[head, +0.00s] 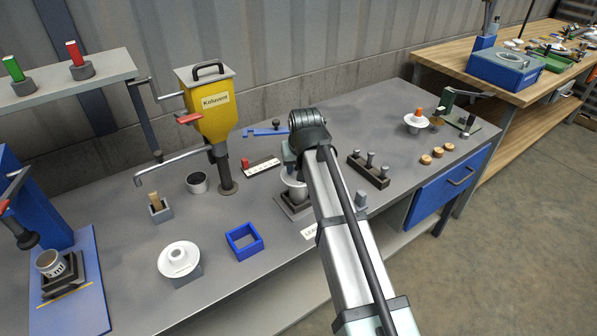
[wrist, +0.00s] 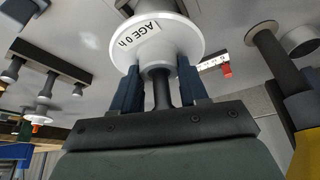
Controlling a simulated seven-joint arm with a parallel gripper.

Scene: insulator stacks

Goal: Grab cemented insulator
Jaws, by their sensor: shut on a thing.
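A white insulator (wrist: 150,42) with a label reading "AGE 0 h" is between the fingers of my gripper (wrist: 160,85) in the wrist view. The two dark blue fingers are shut on it below its wide disc, on either side of the dark pin. In the head view my arm covers most of my gripper. Part of the same white insulator (head: 296,190) shows left of the arm, over a dark square stand (head: 291,210). I cannot tell whether it touches the stand.
A yellow hopper (head: 212,115) stands to the left, with a grey cup (head: 197,183) nearby. A blue square frame (head: 244,242) and a white disc insulator (head: 179,258) on a grey block are at front left. A dark pin rack (head: 368,170) lies right of my arm.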

